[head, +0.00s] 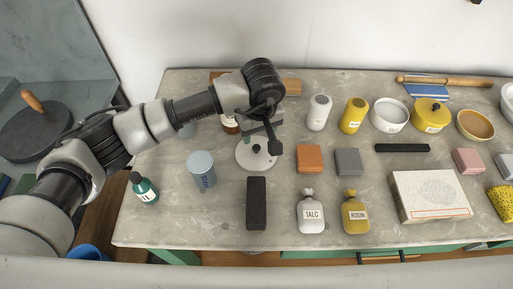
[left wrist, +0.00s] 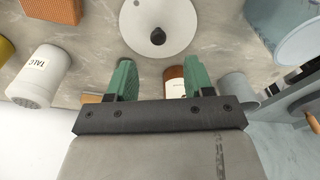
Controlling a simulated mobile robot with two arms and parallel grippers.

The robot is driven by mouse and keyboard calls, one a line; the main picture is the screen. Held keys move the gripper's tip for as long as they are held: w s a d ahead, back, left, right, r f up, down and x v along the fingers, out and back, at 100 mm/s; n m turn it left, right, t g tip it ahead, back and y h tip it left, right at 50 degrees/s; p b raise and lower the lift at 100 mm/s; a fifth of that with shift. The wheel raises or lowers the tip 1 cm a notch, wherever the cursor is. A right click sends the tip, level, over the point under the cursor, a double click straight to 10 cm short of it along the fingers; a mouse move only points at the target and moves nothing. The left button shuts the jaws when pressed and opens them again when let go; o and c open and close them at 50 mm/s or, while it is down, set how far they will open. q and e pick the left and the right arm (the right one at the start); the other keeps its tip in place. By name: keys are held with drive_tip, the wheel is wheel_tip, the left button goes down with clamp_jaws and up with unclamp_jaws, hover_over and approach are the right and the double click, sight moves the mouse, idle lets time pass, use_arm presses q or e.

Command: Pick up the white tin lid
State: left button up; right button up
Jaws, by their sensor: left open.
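The white tin lid (head: 257,160) is a round white disc with a small black knob, lying on the stone-topped table left of the middle in the head view. In the left wrist view the lid (left wrist: 175,18) is at the top middle, partly cut off by the frame's edge. My left gripper (head: 262,128) is over the lid's far edge in the head view and partly covers it. In the left wrist view its green fingers (left wrist: 158,72) are apart with nothing held between them, and the knob lies beyond the tips. My right gripper is not in view.
A brown bottle (head: 230,124) stands close behind the lid. A blue-grey tin (head: 202,170) is to its left, a black block (head: 256,204) in front, and an orange block (head: 309,158) to its right. The white TALC shaker (head: 319,113) stands behind right.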

sight(256, 147)
use_arm(q)
drive_tip(key=shift+w+f, duration=0.15)
drive_tip(key=shift+f, duration=0.8)
drive_tip(key=f, duration=0.1)
drive_tip(key=f+p, duration=0.1)
drive_tip(key=f, duration=0.1)
drive_tip(key=f+p, duration=0.1)
drive_tip(key=f, duration=0.1)
drive_tip(key=shift+w+a, duration=0.1)
drive_tip(key=shift+w, duration=0.2)
drive_tip(key=shift+f, duration=0.25)
clamp_jaws()
